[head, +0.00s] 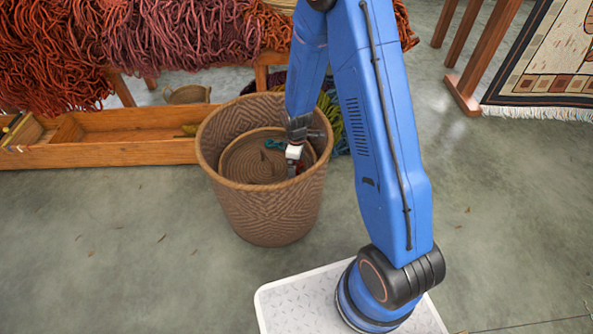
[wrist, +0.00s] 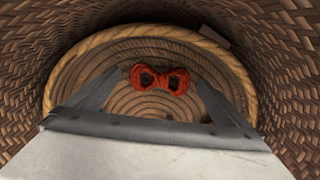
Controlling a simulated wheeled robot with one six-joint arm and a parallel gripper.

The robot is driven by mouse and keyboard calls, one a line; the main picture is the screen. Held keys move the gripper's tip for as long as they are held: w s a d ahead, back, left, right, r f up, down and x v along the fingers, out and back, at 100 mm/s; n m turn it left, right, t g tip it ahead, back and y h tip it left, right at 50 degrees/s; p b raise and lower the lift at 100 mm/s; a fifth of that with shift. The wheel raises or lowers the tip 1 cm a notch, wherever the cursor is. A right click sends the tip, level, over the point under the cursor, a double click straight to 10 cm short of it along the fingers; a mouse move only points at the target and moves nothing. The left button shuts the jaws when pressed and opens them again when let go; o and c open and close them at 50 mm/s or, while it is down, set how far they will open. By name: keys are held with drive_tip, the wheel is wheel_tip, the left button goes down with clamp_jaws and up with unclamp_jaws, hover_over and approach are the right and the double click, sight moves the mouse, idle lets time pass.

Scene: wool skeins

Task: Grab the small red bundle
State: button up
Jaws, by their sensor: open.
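The small red bundle (wrist: 160,78) is a twisted skein shaped like a bow. In the wrist view it lies on the coiled round bottom (wrist: 72,82) inside the woven basket. My gripper (wrist: 152,85) reaches down into the basket, with one finger to the left and one to the right of the bundle in the picture. The jaws are open and nothing is between them that I can see held. In the head view my gripper (head: 293,165) is inside the brown woven basket (head: 265,215), and only a bit of red shows beside it.
A teal bundle (head: 275,144) shows in the basket near my gripper in the head view. A wooden trough (head: 110,152) stands left of the basket. Red and orange yarn (head: 190,30) hangs behind. A patterned rug (head: 545,65) hangs at the right. The floor in front is mostly clear.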

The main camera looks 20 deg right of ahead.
drive_tip(key=c, duration=1.1)
